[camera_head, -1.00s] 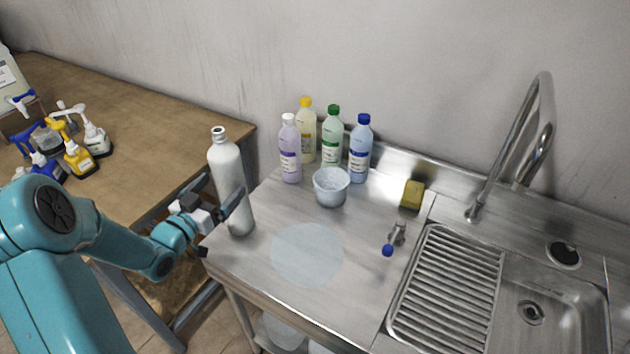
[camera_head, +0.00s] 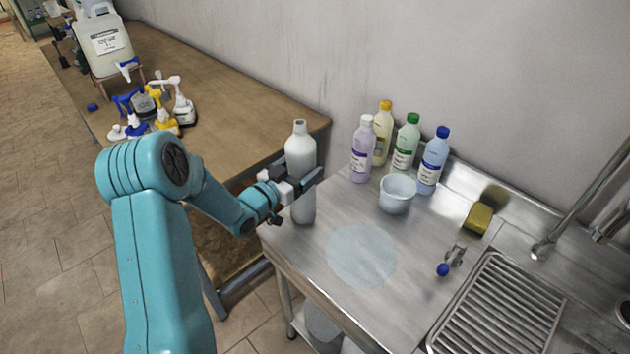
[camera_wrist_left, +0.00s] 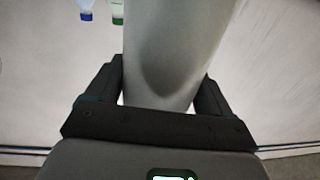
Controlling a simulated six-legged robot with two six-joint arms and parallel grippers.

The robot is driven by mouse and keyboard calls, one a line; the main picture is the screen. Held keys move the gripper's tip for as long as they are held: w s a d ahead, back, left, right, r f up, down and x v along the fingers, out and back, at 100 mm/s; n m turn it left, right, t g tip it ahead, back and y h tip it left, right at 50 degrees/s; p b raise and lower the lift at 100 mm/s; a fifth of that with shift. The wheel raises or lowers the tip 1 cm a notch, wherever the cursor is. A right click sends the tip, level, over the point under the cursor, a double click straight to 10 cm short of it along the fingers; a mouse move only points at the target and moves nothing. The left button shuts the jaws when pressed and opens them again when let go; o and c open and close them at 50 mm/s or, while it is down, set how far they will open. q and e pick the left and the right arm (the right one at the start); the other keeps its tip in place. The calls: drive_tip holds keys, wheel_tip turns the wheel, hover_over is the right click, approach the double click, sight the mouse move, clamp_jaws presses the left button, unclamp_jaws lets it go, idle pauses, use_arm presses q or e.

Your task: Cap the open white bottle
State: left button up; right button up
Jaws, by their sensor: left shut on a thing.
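The tall white bottle (camera_head: 301,150) is upright at the left end of the steel counter, its narrow neck at the top without a visible cap. My left gripper (camera_head: 306,180) is shut on its middle from the left. I cannot tell whether its base touches the counter. In the left wrist view the white bottle (camera_wrist_left: 165,50) fills the space between the two dark fingers of the left gripper (camera_wrist_left: 155,92). A small blue piece (camera_head: 92,107), perhaps a cap, lies on the wooden table. My right gripper is not in view.
Purple (camera_head: 362,150), yellow (camera_head: 382,135), green (camera_head: 405,145) and blue (camera_head: 433,162) capped bottles stand behind a whitish tub (camera_head: 397,195). A yellow sponge (camera_head: 479,217) lies near the sink. Pump bottles (camera_head: 184,108) and a canister (camera_head: 102,45) stand on the wooden table (camera_head: 230,95).

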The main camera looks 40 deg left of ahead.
use_arm(q)
drive_tip(key=shift+w+r, duration=0.1)
wheel_tip(320, 180, up, 20)
drive_tip(key=b, duration=0.1)
idle(0.5)
idle(0.7)
